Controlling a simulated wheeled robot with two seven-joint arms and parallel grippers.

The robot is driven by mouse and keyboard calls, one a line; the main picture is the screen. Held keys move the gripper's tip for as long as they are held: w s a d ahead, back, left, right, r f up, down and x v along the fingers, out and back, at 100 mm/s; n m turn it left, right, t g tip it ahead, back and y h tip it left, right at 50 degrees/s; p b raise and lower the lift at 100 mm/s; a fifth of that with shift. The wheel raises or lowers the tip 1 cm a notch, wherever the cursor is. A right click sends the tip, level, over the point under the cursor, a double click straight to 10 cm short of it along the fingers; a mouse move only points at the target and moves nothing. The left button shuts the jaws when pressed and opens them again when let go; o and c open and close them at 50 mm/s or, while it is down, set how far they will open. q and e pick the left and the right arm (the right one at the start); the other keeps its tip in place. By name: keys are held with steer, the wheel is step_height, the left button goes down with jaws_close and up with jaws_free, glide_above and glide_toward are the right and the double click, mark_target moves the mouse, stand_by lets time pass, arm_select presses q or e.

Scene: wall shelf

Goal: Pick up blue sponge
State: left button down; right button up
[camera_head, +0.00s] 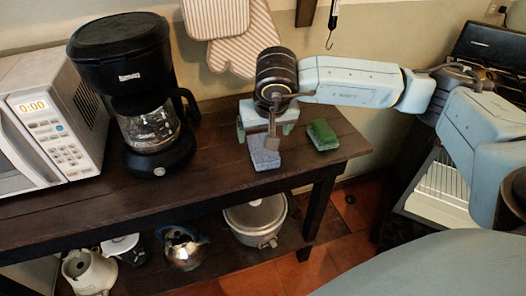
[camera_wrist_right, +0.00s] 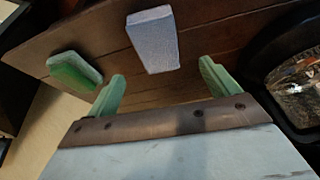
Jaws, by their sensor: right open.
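The blue sponge (camera_head: 264,155) is a pale blue-grey block lying on the dark wooden shelf top, near its right part. My right gripper (camera_head: 268,130) is directly above or just behind it, pointing down. In the right wrist view the sponge (camera_wrist_right: 153,40) lies beyond the two green fingertips (camera_wrist_right: 160,82), roughly in line with the space between them. The fingers are spread apart with nothing between them. I cannot tell the exact height of the fingers over the sponge. My left gripper is not in view.
A green sponge (camera_head: 322,135) lies just right of the blue one, and also shows in the wrist view (camera_wrist_right: 75,70). A coffee maker (camera_head: 150,110) and a microwave (camera_head: 50,125) stand to the left. Oven mitts (camera_head: 245,45) hang behind. A pot (camera_head: 256,220) sits below.

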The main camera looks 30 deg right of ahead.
mark_target(263, 151)
steer(key=x, duration=0.2)
steer(key=shift+w+f, duration=0.1)
steer(key=shift+f, duration=0.2)
steer(key=x, duration=0.2)
steer(key=s+x, duration=0.1)
steer(key=x, duration=0.1)
steer(key=shift+w+d+f+b, duration=0.1)
steer(key=shift+w+f+b, duration=0.05)
steer(key=shift+f+b, duration=0.2)
steer(key=shift+w+f, duration=0.15)
steer(key=shift+f, duration=0.1)
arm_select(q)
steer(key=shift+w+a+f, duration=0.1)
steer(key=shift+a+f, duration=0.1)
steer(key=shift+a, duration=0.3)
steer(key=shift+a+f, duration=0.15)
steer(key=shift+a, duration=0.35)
